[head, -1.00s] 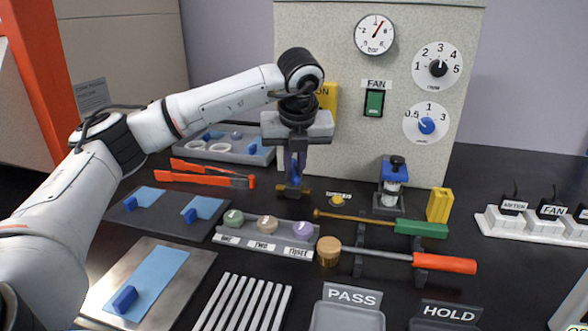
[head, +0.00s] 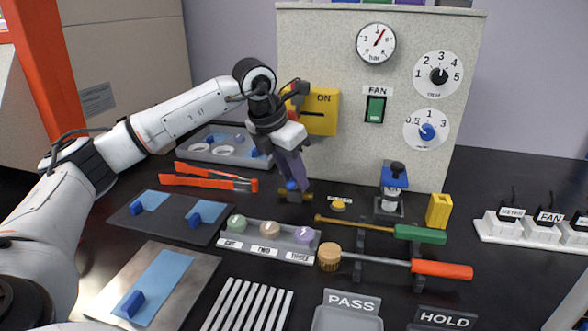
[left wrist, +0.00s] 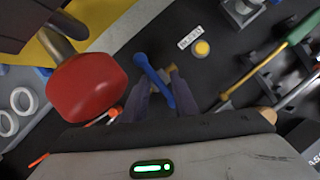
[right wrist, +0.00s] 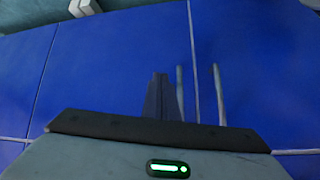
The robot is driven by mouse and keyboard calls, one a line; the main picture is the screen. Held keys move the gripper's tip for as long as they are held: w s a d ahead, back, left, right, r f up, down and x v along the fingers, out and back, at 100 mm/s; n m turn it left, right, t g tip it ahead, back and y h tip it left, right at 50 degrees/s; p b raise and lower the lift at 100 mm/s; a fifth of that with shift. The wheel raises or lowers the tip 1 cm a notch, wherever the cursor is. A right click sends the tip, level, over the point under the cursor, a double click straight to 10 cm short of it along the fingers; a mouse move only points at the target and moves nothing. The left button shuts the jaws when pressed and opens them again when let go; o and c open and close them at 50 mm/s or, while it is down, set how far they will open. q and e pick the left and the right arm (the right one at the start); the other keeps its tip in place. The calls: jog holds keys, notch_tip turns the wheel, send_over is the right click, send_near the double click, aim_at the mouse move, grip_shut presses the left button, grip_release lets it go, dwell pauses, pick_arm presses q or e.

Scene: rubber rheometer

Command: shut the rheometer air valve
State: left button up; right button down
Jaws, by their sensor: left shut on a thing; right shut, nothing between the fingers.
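The air valve is a small brass body (head: 296,196) with a blue lever (head: 291,185), low in front of the speckled grey cabinet. My left gripper (head: 292,182) leans down over it, its wrist tilted. In the left wrist view the blue lever (left wrist: 152,70) runs between the fingers (left wrist: 160,100), which are shut on it. Part of the brass body (left wrist: 173,70) shows beyond the fingertips. The lever's exact angle to the body is hard to tell. My right gripper (right wrist: 158,80) is shut and empty, away from the bench items, above a blue surface.
A yellow ON panel (head: 320,112) is right behind my left wrist; a red knob (left wrist: 88,90) looms close beside the gripper. A yellow button (head: 338,204), a green-handled tool (head: 420,234) and a tray of coloured pucks (head: 300,248) lie nearby. Orange-handled snips (head: 210,178) lie left.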

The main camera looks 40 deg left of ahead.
pick_arm(q)
jog(key=shift+o, duration=0.5)
jog(key=shift+w+d+r+m+p, duration=0.15)
jog(key=shift+m+p, duration=0.2)
jog(key=shift+m, duration=0.35)
jog(key=shift+o, duration=0.5)
jog(key=shift+m+h, duration=0.4)
jog(key=shift+m, duration=0.1)
jog(key=shift+o, duration=0.2)
jog(key=shift+p, duration=0.3)
jog(key=o, duration=1)
jog(key=shift+a, duration=0.2)
